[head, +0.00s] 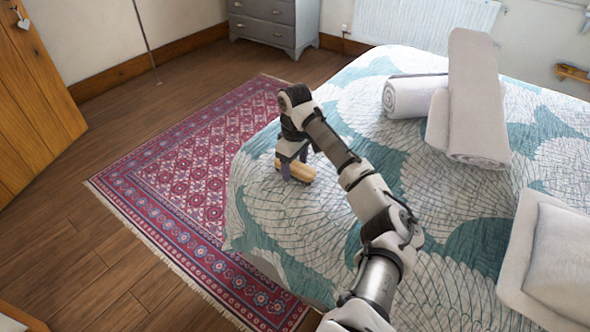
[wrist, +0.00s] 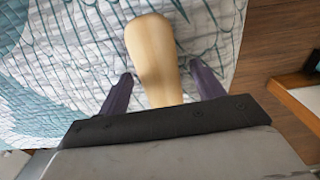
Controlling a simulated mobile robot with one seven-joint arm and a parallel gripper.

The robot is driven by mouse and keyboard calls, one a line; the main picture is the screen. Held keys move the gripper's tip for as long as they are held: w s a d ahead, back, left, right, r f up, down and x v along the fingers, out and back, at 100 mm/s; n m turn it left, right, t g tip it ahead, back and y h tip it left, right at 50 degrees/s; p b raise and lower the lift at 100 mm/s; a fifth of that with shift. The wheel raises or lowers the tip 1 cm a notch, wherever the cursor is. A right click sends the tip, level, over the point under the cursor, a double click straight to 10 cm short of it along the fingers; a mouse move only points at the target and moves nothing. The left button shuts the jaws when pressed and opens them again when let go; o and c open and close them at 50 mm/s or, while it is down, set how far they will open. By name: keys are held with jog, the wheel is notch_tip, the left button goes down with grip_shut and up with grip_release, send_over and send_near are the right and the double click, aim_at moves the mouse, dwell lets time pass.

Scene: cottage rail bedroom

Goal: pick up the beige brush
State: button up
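The beige brush (head: 305,174) lies on the bed near its left edge, under my gripper (head: 293,167). In the wrist view the brush (wrist: 152,52) is a smooth, rounded, tan shape running up from between the two dark fingers of my gripper (wrist: 163,82). The fingers are apart, with bedspread showing in a gap on each side of the brush, so the gripper is open around it. The near end of the brush is hidden behind the gripper's body.
The bed has a teal and white leaf-pattern bedspread (head: 300,225). Rolled towels (head: 470,110) and a cushion (head: 562,260) lie to the right. A red rug (head: 190,180) covers the floor left of the bed; a grey dresser (head: 268,22) stands behind.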

aim_at(295, 165)
jog(key=c, duration=1.1)
jog(key=shift+r, duration=0.1)
notch_tip(295, 165, up, 20)
jog(key=shift+f+p, duration=0.1)
jog(key=shift+p, duration=0.65)
